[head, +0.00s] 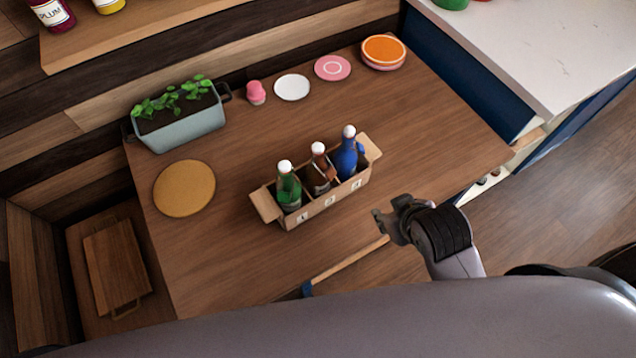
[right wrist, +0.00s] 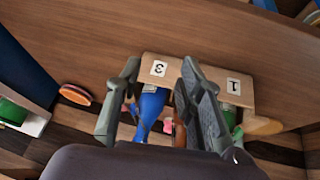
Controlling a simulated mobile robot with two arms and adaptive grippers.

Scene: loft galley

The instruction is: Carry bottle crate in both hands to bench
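The bottle crate (head: 326,206) is a brown cardboard carrier with numbered compartments and flaps open at both ends. It stands upright on the wooden worktop (head: 240,255) and holds a green bottle (head: 288,187), a brown bottle (head: 319,174) and a blue bottle (head: 346,158), all white-capped. My right gripper (head: 389,220) is open and empty, just right of the crate and apart from it. In the right wrist view the spread fingers (right wrist: 160,65) partly cover the crate (right wrist: 206,70). My left gripper is not in view. I cannot tell which surface is the bench.
A planter (head: 185,128), round cork mat (head: 184,188), pink object (head: 256,92), white plate (head: 292,88), pink plate (head: 332,68) and orange-topped stack (head: 384,50) line the worktop's back and left. A white counter (head: 545,45) adjoins at right. A blue-ended stick (head: 345,264) lies near the front edge.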

